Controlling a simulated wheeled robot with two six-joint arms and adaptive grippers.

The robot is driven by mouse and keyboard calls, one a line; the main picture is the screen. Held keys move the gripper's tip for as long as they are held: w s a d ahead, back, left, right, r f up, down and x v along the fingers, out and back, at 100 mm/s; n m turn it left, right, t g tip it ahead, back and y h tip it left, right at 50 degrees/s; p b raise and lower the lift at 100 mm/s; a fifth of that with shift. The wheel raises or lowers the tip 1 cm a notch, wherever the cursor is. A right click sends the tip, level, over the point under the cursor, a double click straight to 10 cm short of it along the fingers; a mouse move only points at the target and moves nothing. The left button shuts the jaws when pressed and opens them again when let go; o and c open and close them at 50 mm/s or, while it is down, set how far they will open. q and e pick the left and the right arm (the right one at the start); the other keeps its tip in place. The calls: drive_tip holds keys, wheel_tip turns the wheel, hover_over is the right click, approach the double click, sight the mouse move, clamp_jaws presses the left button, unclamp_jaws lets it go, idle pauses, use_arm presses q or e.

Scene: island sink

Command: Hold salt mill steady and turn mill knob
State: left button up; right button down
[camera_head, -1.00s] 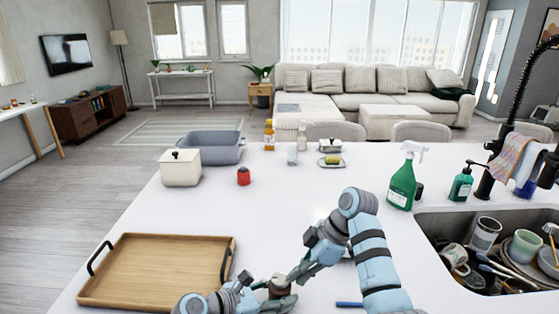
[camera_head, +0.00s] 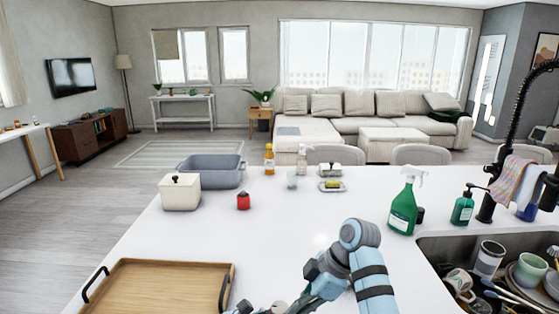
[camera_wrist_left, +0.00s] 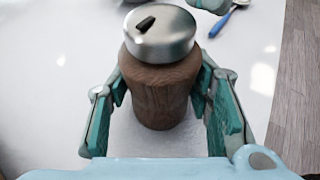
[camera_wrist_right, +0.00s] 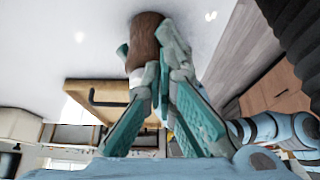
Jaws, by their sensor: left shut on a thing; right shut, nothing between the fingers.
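The salt mill has a brown wooden body (camera_wrist_left: 160,92) and a silver metal cap (camera_wrist_left: 160,35) with a small dark knob (camera_wrist_left: 146,23). In the left wrist view it stands upright on the white counter between the fingers of my left gripper (camera_wrist_left: 165,105), which is shut on its body. My right gripper (camera_wrist_right: 163,78) is shut and empty, its fingertips close to the mill (camera_wrist_right: 146,38). Part of it shows at the top right of the left wrist view, beside the cap. I cannot tell whether it touches. In the head view the mill is out of sight.
A wooden tray (camera_head: 160,292) lies at the front left of the white counter. A red timer-like object (camera_head: 243,201), white canister (camera_head: 180,193) and grey basin (camera_head: 212,171) stand behind. A green spray bottle (camera_head: 404,205) is near the sink (camera_head: 442,246). The counter's middle is clear.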

drive_tip(key=shift+s+d, duration=0.1)
drive_tip(key=shift+d, duration=0.2)
drive_tip(key=w+r, duration=0.4)
drive_tip(key=r, duration=0.4)
wheel_tip(320, 180, down, 8)
drive_tip(key=shift+s+a, duration=0.2)
drive_tip(key=shift+s, duration=0.2)
drive_tip(key=shift+s+a, duration=0.1)
drive_tip(key=shift+a, duration=0.1)
drive_tip(key=shift+s+d, duration=0.1)
drive_tip(key=shift+s, duration=1.15)
